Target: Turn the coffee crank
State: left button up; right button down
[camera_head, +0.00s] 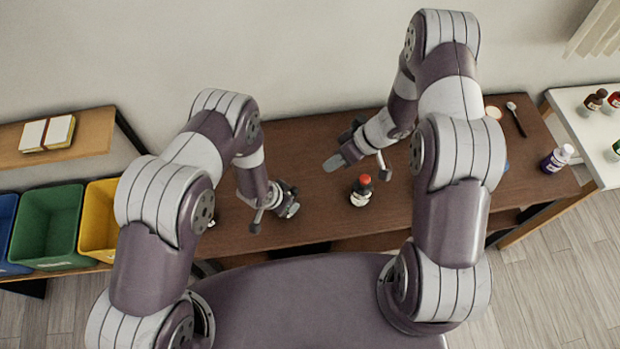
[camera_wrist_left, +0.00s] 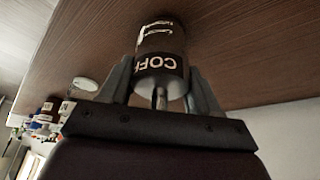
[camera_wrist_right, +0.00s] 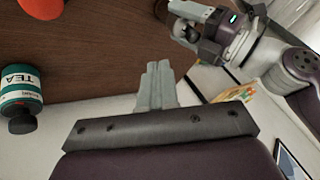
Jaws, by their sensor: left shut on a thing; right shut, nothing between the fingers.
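My left gripper (camera_wrist_left: 165,95) is shut on a dark cylinder (camera_wrist_left: 160,55) with a pale end and lettering that starts "COF", upside down in the left wrist view. A thin metal stem (camera_wrist_left: 160,98) shows at its near end. In the head view my left gripper (camera_head: 289,203) is low over the brown table, left of centre, and hides most of the cylinder. My right gripper (camera_head: 335,163) is shut and empty over the table, right of the left gripper and apart from it. Its closed fingers show in the right wrist view (camera_wrist_right: 158,87). I cannot make out the crank handle.
A green-and-white TEA jar (camera_wrist_right: 20,92) shows in the right wrist view. A purple-labelled bottle (camera_head: 556,158) and a spoon (camera_head: 516,119) are at the right. Coloured bins (camera_head: 50,228) stand at the left.

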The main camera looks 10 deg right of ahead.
jog(key=s+a+f, duration=0.1)
jog(key=a+f, duration=0.3)
jog(key=a, duration=0.3)
jog(key=shift+s+f, duration=0.35)
jog(key=shift+f, duration=0.05)
jog(key=shift+s+a+m+t, duration=0.1)
jog(key=shift+s+m+t, duration=0.6)
jog(key=shift+s+m, duration=0.7)
jog(key=shift+s, duration=0.25)
jog(key=shift+n, duration=0.3)
